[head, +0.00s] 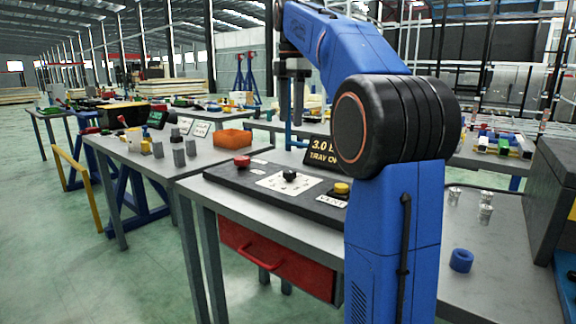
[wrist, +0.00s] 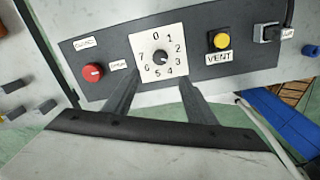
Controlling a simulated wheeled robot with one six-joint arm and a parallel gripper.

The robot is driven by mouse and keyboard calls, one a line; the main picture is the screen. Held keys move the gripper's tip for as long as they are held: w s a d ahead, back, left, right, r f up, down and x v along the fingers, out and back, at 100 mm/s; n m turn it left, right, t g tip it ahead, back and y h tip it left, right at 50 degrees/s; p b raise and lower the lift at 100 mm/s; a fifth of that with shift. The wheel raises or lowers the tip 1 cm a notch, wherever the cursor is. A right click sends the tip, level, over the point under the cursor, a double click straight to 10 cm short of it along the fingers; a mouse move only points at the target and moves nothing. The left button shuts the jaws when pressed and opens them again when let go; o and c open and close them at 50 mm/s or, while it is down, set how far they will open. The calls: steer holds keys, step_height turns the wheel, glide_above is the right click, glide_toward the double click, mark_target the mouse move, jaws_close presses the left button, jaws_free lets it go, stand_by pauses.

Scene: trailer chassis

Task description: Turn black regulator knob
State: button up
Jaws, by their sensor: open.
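The black regulator knob (head: 289,175) sits at the centre of a white dial plate on a dark panel. In the wrist view the knob (wrist: 160,58) is ringed by numbers from 0 to 7. A small light mark shows on it, but I cannot tell which number it points to. My gripper (head: 291,120) points down above the panel, with a gap between its fingertips and the knob. In the wrist view the gripper (wrist: 159,76) is open and empty, one finger to each side of the dial's lower part.
An orange bin (head: 233,138) is on the bench behind. A blue ring (head: 461,260) lies at right.

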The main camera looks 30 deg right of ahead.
mark_target(289, 171)
step_height(289, 171, down, 16)
steer(key=shift+w, duration=0.15)
stand_by(0.4)
steer(key=c, duration=1)
